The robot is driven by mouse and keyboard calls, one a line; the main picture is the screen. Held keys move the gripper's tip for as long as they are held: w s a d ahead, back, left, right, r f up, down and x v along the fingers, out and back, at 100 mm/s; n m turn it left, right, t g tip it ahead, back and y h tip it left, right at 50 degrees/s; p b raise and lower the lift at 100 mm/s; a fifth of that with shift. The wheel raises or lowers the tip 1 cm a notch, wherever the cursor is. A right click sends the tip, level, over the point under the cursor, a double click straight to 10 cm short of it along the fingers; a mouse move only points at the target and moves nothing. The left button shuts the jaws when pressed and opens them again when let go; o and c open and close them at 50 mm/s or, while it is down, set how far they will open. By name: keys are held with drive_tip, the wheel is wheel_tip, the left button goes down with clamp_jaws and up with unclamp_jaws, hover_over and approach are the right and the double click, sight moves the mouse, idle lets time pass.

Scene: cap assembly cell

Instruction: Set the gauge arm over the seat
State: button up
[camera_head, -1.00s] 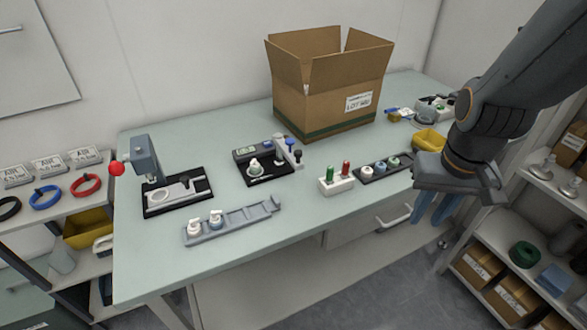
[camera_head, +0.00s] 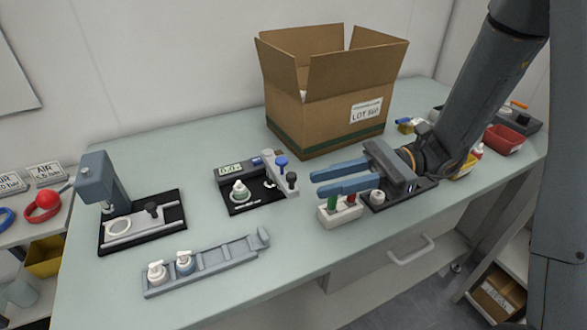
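The gauge stands mid-table on a black base (camera_head: 250,207), with a small digital display (camera_head: 231,169) at its back left. Its grey gauge arm (camera_head: 281,172) lies along the right side of the base, beside the seat and not over it. A blue knob (camera_head: 281,161) and a black knob (camera_head: 292,178) stand on or by the arm. A white and green cap piece (camera_head: 239,190) stands at the seat, which it mostly hides. My gripper (camera_head: 316,184) is open and empty, its two blue fingers pointing left toward the gauge, a short way right of the gauge arm.
A press (camera_head: 103,181) with a red-ball lever stands at left. A grey rail (camera_head: 215,266) with two pump-topped pieces lies in front. A white block (camera_head: 340,213) with green and red pegs sits just below my fingers. An open cardboard box (camera_head: 325,120) stands behind.

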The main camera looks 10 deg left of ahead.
sight(291, 175)
drive_tip(key=shift+m+y, duration=0.3)
drive_tip(key=shift+y, duration=0.3)
drive_tip(key=a, duration=0.2)
drive_tip(key=a+p, duration=0.1)
drive_tip(key=a, duration=0.4)
drive_tip(key=shift+s+a+r+p, duration=0.2)
drive_tip(key=shift+a+r+p, duration=0.05)
drive_tip(key=shift+r+p, duration=0.15)
clamp_jaws()
